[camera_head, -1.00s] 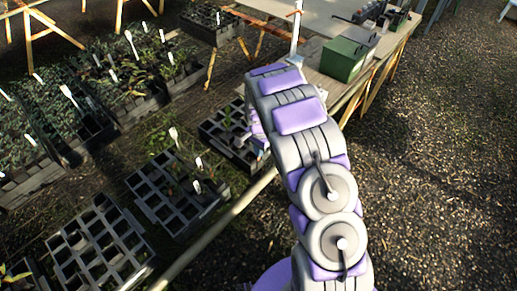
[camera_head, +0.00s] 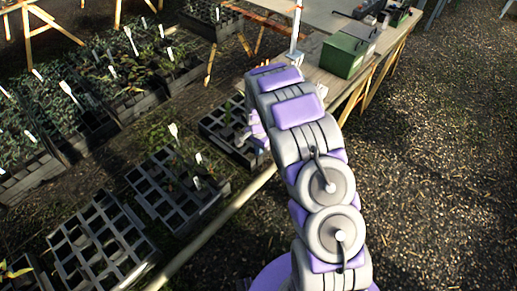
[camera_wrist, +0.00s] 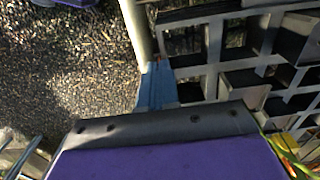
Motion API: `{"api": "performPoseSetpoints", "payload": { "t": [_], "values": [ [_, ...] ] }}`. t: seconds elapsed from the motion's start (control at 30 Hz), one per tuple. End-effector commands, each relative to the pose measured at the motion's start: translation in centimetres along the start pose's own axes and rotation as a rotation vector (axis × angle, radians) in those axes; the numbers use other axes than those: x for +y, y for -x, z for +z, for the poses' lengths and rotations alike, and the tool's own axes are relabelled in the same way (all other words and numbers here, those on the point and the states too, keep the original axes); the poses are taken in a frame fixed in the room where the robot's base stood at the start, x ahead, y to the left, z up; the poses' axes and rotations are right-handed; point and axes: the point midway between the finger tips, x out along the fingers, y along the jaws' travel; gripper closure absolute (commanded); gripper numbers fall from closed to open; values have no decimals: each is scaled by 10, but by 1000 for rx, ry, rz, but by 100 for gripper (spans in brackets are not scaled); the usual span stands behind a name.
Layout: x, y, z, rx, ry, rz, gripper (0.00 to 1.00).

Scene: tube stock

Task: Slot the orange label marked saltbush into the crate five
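In the head view my gripper (camera_head: 256,132) shows only as a small purple part, mostly hidden behind my arm, at the right edge of a black cell crate (camera_head: 214,136). In the wrist view a grey bar and purple housing fill the bottom, and a blue strip (camera_wrist: 158,88) stands out beyond them, beside black crate cells (camera_wrist: 235,55). I cannot tell whether the fingers are apart or hold anything. I make out no orange label for certain in either view. No crate number is readable, so I cannot tell which crate is five.
More black crates stand at the left, some with bare cells (camera_head: 103,243), others with plants and white labels (camera_head: 131,40). A pale pole (camera_head: 215,228) runs along the ground beside them. A wooden table (camera_head: 328,83) bears a green box (camera_head: 342,56). Gravel at the right is open.

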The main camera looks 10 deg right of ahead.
Motion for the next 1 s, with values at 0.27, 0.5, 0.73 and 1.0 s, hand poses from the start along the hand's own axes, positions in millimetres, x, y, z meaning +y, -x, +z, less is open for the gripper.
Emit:
{"api": "performPoseSetpoints", "payload": {
  "t": [0.27, 0.5, 0.73, 1.0],
  "values": [
    [0, -4, 0, 0, 0, 1, 92],
    [0, -3, 0, 0, 0, 0, 69],
    [0, -3, 0, 0, 0, 0, 69],
    [-1, 25, 0, 2, 0, -3, 69]
  ]
}}
